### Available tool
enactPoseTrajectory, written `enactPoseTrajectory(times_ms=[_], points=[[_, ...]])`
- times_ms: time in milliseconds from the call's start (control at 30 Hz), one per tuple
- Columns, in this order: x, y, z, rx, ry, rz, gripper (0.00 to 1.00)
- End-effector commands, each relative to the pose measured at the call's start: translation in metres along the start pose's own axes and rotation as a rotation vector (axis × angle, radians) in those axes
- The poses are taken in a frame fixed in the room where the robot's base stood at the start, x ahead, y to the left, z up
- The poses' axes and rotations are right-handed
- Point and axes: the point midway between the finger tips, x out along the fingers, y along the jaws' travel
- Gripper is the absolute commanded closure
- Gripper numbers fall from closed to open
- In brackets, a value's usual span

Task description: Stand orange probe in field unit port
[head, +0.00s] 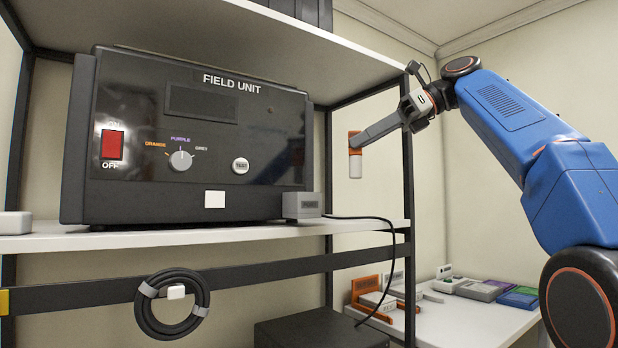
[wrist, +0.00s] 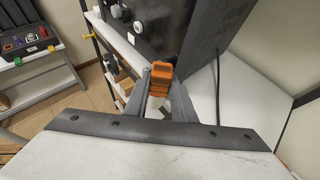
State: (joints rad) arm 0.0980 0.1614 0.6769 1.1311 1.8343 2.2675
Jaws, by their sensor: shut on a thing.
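My gripper (head: 362,140) is shut on the orange probe (head: 354,138), which hangs upright with its orange part on top and a pale lower part. In the wrist view the probe (wrist: 161,78) sits between the two grey fingers. The black field unit (head: 200,140) stands on the shelf, left of the probe. A small grey block (head: 302,205) with a dark label sits at its lower right, with a black cable running from it. I cannot tell whether that block holds the port; no port opening shows.
The shelf board (head: 360,226) is under the unit and a dark post (head: 408,190) stands at its right. A coiled black cable (head: 172,302) hangs below. A lower white table (head: 470,318) holds an orange-and-grey rack (head: 378,298) and several colored boxes.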

Motion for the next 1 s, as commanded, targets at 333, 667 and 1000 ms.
enactPoseTrajectory(times_ms=[333,667,1000], points=[[0.057,0.001,0.031,-0.003,-0.001,0.003,1.00],[0.092,0.000,0.050,-0.002,0.000,0.001,1.00],[0.109,0.000,0.053,0.001,0.000,0.000,1.00]])
